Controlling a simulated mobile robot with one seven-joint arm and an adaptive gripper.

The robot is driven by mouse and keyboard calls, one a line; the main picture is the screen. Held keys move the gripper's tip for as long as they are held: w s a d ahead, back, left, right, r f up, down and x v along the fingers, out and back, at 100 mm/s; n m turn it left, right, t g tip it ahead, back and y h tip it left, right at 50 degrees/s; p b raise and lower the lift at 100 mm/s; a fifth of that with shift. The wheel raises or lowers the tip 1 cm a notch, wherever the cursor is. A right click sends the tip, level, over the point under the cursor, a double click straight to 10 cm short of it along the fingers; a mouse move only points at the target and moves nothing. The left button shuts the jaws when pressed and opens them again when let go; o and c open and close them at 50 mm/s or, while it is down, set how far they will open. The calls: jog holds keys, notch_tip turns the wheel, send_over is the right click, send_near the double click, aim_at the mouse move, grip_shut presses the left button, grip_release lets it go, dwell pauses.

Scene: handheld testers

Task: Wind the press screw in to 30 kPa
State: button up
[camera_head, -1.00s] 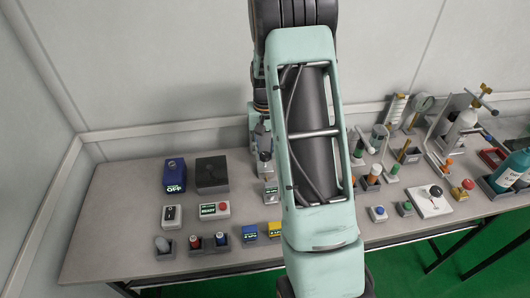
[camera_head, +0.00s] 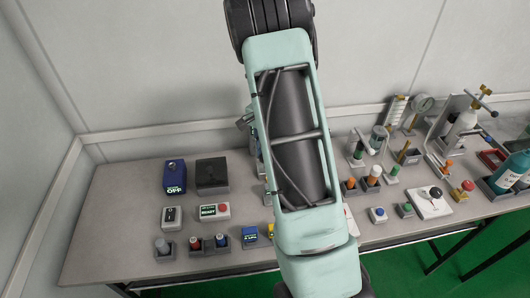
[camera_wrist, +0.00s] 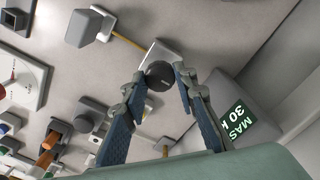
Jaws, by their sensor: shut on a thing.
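In the wrist view a round dark knob (camera_wrist: 160,75), which looks like the press screw's head, stands at a pale block (camera_wrist: 166,52). My gripper (camera_wrist: 160,82) has one fingertip on each side of the knob and is shut on it. A green display (camera_wrist: 236,120) on a grey housing (camera_wrist: 262,92) shows "MAS" and "30 k"; the rest of its text is cut off. In the head view my arm covers my gripper, and I cannot make out the knob or this display there.
A grey block with an amber rod (camera_wrist: 128,40) lies near the knob in the wrist view, and a white dial plate (camera_wrist: 22,82) is at the left. In the head view, a blue tester (camera_head: 174,175) and a black box (camera_head: 212,174) stand left; bottles and fittings crowd the right.

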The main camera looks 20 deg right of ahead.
jog(key=shift+w+r, duration=0.1)
dwell(0.4)
jog(key=o, duration=1.2)
jog(key=shift+c, duration=0.2)
notch_tip(320, 180, up, 12)
